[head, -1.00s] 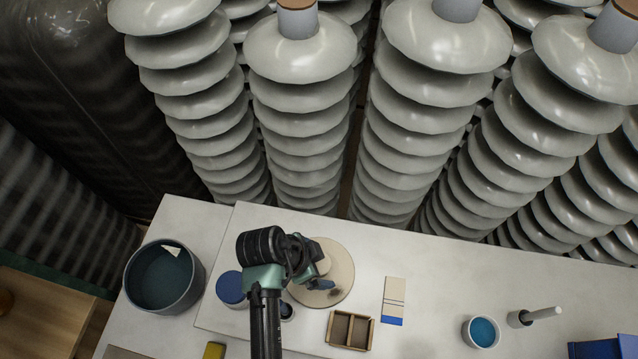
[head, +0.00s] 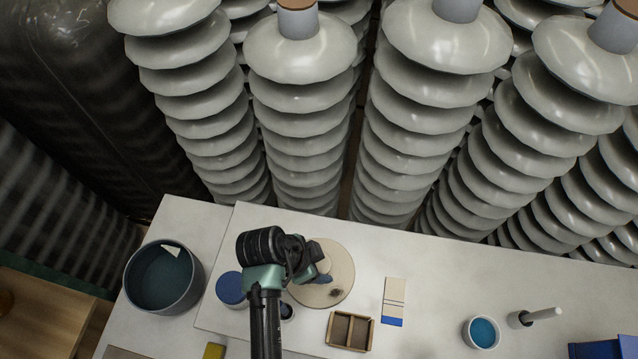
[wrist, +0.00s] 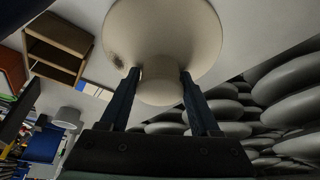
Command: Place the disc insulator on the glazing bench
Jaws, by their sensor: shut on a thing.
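The disc insulator (head: 335,262) is a round, pale beige disc with a raised middle boss and a dark mark on its face. It is over the left half of the pale glazing bench (head: 440,262) in the head view; I cannot tell whether it touches the surface. My gripper (head: 318,277) is at the disc's left side, partly hidden by my wrist. In the wrist view my gripper (wrist: 160,74) has its two dark blue fingers on either side of the boss of the disc insulator (wrist: 165,30), shut on it.
A dark teal basin (head: 164,277) and a blue round pot (head: 231,289) are left of the disc. A two-compartment wooden box (head: 350,331) and a striped card (head: 393,302) lie right and in front. A blue-filled cup (head: 482,332) is farther right. Tall insulator stacks (head: 300,130) rise behind.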

